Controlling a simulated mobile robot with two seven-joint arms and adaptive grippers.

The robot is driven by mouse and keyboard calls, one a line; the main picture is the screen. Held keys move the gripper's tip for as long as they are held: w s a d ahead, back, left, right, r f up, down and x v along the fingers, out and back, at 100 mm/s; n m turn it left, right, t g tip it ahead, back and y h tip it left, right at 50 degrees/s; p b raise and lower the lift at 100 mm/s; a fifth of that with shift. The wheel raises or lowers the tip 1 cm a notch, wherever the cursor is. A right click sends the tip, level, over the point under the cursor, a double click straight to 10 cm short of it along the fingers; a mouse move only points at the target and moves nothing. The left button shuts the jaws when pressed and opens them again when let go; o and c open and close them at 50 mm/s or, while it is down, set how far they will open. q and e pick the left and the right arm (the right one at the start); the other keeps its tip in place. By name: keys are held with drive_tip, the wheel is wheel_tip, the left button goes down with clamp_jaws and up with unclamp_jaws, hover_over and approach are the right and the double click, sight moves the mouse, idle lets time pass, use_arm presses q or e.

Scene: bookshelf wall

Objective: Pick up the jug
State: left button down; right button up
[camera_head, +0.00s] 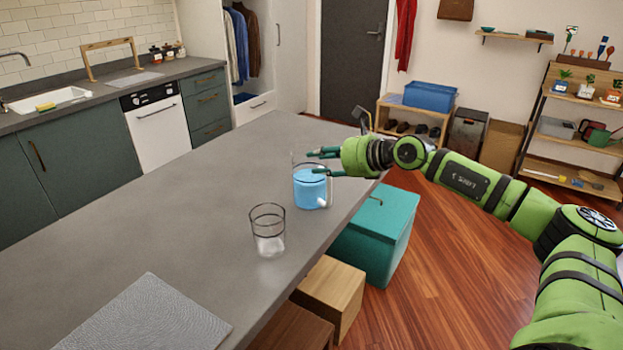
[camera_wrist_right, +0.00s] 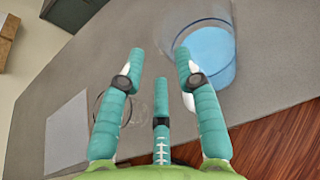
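The jug (camera_head: 309,190) is a clear vessel with blue liquid and a handle on its right side. It stands upright on the grey counter near the right edge. In the right wrist view the jug (camera_wrist_right: 208,58) is at the upper right, partly behind one fingertip. My right gripper (camera_head: 322,161) is at the jug's upper part, its fingers pointing left near the rim. In the right wrist view its fingers (camera_wrist_right: 161,65) are spread with nothing between them. I cannot tell whether a finger touches the jug. My left gripper is not in view.
A clear glass (camera_head: 268,230) stands nearer on the counter (camera_head: 180,230). A grey textured mat (camera_head: 148,315) lies at the front. A teal box (camera_head: 375,235) and a wooden box (camera_head: 332,295) stand beside the counter's right edge. The counter's left side is clear.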

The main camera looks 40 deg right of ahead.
sight(294, 161)
drive_tip(key=p+x, duration=0.2)
drive_tip(key=x, duration=0.4)
drive_tip(key=shift+w+a+f, duration=0.1)
drive_tip(key=shift+w+a, duration=0.05)
drive_tip(key=shift+w, duration=0.15)
drive_tip(key=shift+s, duration=0.1)
clamp_jaws()
